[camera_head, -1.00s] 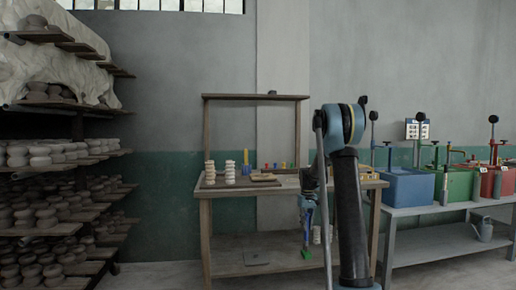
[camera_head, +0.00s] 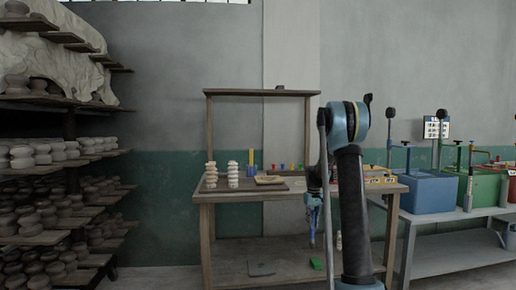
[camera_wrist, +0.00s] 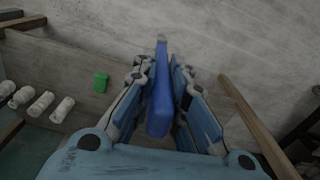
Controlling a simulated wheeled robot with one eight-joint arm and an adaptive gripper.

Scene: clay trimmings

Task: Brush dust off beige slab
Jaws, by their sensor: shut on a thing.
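A pale beige slab (camera_head: 269,180) lies on the wooden workbench (camera_head: 236,196), on or beside a darker board. Dust on it is too small to tell. My gripper (camera_head: 312,224) hangs pointing down in front of the bench's right part, below the top's level and to the right of the slab. In the wrist view my gripper (camera_wrist: 160,92) is shut on a long blue tool (camera_wrist: 160,105) with a narrow grey tip, which looks like a brush. Its bristles cannot be made out. The slab is not seen in the wrist view.
Stacked pale pieces (camera_head: 211,175) stand left of the slab. A green block (camera_head: 317,263) and a dark flat piece (camera_head: 262,268) lie on the bench's lower shelf. Pot shelves (camera_head: 50,160) stand left; a bench with a blue tub (camera_head: 428,192) stands right.

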